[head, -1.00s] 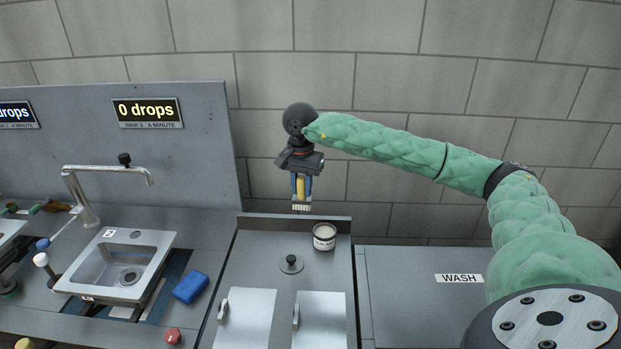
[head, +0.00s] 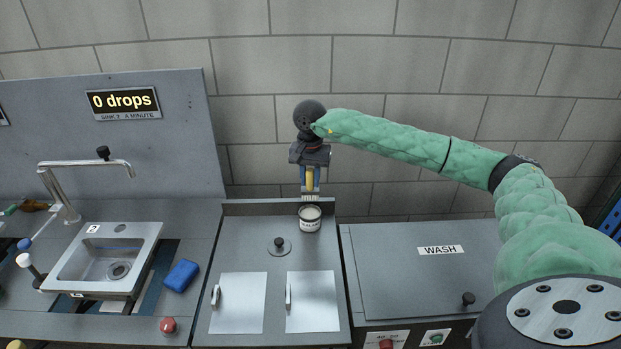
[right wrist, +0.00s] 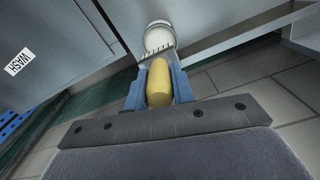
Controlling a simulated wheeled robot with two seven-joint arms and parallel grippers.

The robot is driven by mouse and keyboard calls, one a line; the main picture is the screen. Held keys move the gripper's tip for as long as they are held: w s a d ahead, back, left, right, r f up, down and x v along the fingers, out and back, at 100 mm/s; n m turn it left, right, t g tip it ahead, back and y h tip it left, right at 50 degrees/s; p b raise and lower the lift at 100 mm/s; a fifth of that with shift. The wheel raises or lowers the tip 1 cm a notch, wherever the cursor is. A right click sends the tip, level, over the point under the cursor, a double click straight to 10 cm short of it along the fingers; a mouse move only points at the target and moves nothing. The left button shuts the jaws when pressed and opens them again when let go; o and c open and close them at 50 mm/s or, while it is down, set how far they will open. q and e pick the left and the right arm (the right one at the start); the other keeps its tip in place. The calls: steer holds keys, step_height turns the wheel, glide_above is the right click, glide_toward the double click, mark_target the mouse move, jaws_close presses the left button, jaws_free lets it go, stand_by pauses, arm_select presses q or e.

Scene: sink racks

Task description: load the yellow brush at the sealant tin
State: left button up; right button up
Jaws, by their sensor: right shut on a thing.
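My right gripper (head: 310,182) points down and is shut on the yellow brush (head: 310,180), with its bristles at the bottom. In the right wrist view the yellow handle (right wrist: 159,84) sits between the blue fingers. The sealant tin (head: 310,221) is an open round tin with pale contents, standing at the back right of the grey counter. In the head view the bristles hang just above and behind the tin's rim; I cannot tell if they touch. In the right wrist view the tin (right wrist: 158,36) lies just beyond the bristles. My left gripper is not in view.
A sink (head: 112,262) with a tap and a blue sponge (head: 181,276) are further left. A WASH lid (head: 420,275) is at right. A sign reads 0 drops.

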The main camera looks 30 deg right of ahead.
mark_target(310, 199)
steer(key=shift+f, duration=2.95)
arm_select(q)
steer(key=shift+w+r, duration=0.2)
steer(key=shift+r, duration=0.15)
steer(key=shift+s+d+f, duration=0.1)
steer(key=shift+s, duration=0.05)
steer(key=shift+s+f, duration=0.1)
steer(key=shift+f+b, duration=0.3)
steer(key=shift+b, duration=0.3)
arm_select(e)
steer(key=shift+f, duration=0.45)
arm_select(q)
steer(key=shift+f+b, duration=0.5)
arm_select(e)
steer(key=shift+s+a+f, duration=0.1)
steer(key=shift+f, duration=0.05)
stand_by(0.3)
